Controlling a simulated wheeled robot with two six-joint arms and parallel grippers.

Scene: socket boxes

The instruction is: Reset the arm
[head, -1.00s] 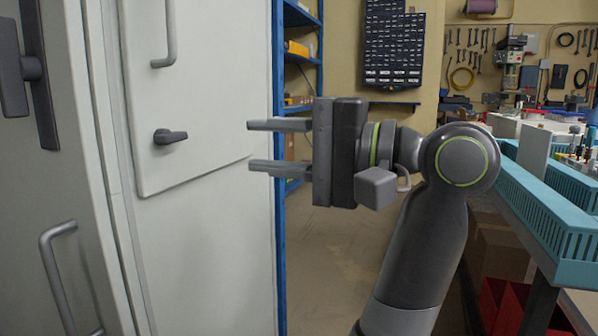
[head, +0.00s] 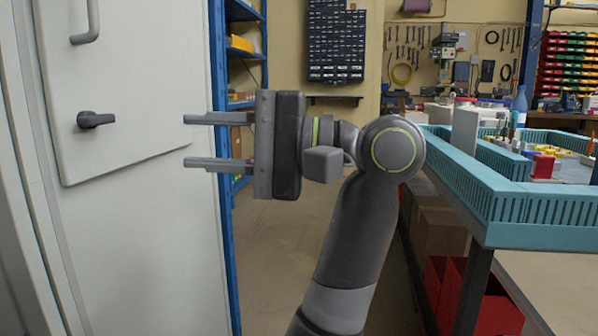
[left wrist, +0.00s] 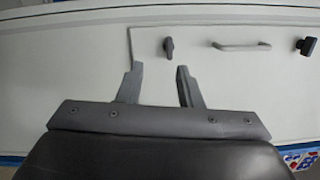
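My left gripper (head: 204,141) is open and empty in the head view, its two fingers pointing left at a white cabinet door panel (head: 130,150). The fingers are apart from each other, with nothing between them. In the left wrist view the open fingers (left wrist: 158,85) point at the white cabinet front (left wrist: 70,70), with a dark knob (left wrist: 168,47) just beyond them. My left arm stands raised in the middle of the head view, bent at the wrist. My right gripper is not in view.
A dark turn handle (head: 96,119) and a grey bar handle (head: 88,22) are on the cabinet. A blue shelf (head: 238,60) stands behind the gripper. At right is a workbench with a teal slatted rim (head: 545,205); red bins (head: 492,312) sit below. Floor (head: 268,235) shows between cabinet and bench.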

